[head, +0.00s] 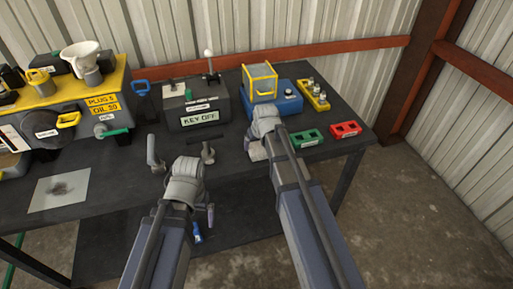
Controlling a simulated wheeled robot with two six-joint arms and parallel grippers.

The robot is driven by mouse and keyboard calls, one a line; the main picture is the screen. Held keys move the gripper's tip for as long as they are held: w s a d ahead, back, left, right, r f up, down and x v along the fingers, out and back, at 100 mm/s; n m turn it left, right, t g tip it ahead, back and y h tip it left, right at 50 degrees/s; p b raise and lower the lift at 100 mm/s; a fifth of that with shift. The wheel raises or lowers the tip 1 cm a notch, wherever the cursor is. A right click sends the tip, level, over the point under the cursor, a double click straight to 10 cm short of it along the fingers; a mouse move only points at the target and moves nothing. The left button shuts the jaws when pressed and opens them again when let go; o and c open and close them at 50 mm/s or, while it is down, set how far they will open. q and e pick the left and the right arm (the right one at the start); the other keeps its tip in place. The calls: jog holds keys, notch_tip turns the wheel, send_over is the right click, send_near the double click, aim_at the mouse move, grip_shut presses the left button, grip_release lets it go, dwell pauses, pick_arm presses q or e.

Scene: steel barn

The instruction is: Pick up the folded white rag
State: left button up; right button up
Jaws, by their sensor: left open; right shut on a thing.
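A small patch of the pale, whitish folded rag (257,154) shows beside my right wrist, at the front of the dark table. My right gripper (256,148) is shut on it. My wrist and forearm hide most of the rag and the fingers, so I cannot tell if it is clear of the table top.
The dark table (110,170) carries a yellow-topped machine (100,85), a KEY OFF box (195,107), a blue device (280,105), a yellow tray (315,96), a green block (307,138) and a red block (346,129). A grey sheet (60,190) lies front left.

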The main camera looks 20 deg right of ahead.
aim_at(257, 146)
jog(key=c, duration=0.4)
notch_tip(257, 146, up, 10)
jog(key=p, duration=1)
jog(key=shift+r+p, duration=0.25)
jog(key=shift+p, duration=0.05)
